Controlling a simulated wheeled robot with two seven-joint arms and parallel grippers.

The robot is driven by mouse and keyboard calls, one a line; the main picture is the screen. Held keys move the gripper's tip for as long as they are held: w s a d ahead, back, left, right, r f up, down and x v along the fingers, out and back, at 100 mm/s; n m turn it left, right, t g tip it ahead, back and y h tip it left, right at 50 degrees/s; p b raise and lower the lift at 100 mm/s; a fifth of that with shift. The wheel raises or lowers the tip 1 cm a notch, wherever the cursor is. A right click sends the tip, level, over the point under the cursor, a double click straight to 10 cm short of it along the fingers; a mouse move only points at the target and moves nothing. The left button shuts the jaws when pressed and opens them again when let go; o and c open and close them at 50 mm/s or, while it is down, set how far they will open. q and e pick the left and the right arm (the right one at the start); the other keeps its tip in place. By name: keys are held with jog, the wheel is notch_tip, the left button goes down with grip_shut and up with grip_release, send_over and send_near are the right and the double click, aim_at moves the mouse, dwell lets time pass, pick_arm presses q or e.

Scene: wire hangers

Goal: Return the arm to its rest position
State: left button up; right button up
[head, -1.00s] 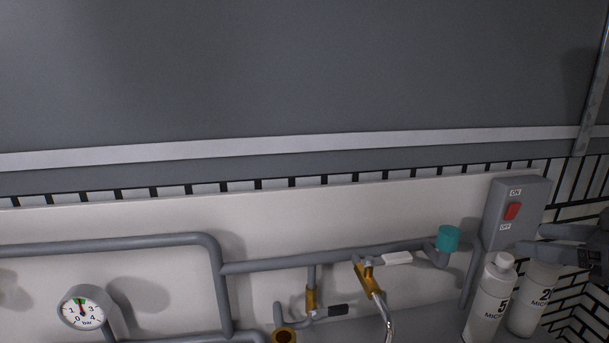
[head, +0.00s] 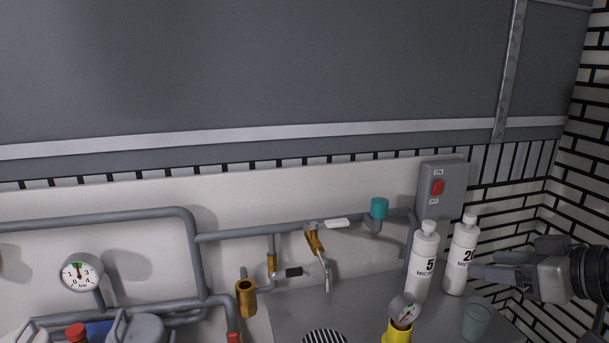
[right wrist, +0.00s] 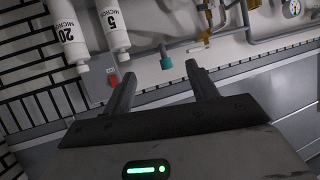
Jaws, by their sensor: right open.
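My right gripper (head: 492,264) is at the right side of the head view, with its fingers pointing left near the white bottles. In the right wrist view its two fingers (right wrist: 164,84) stand apart with nothing between them. The gripper is open and empty. My left gripper is not in view.
A bottle marked 5 (head: 423,262) stands left of the other. A grey switch box (head: 452,187) with a red switch, pipes (head: 300,229) and a pressure gauge (head: 80,273) are on the wall. A yellow-based gauge (head: 398,331) and a cup (head: 477,318) stand in front.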

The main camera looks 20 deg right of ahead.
jog(key=a+f+m+g+h, duration=0.1)
jog(key=a+f, duration=0.3)
jog(key=f, duration=0.7)
jog(key=a+f+g+h, duration=0.1)
jog(key=a+f, duration=0.4)
jog(key=f, duration=0.6)
jog(key=s+a+f+n+y, duration=0.1)
jog(key=a+f, duration=0.3)
jog(key=a, duration=0.6)
jog(key=s+a+f+n+y, duration=0.1)
jog(key=s+a+f, duration=0.3)
jog(key=a, duration=0.6)
jog(key=shift+f+y, duration=0.35)
jog(key=shift+y, duration=0.05)
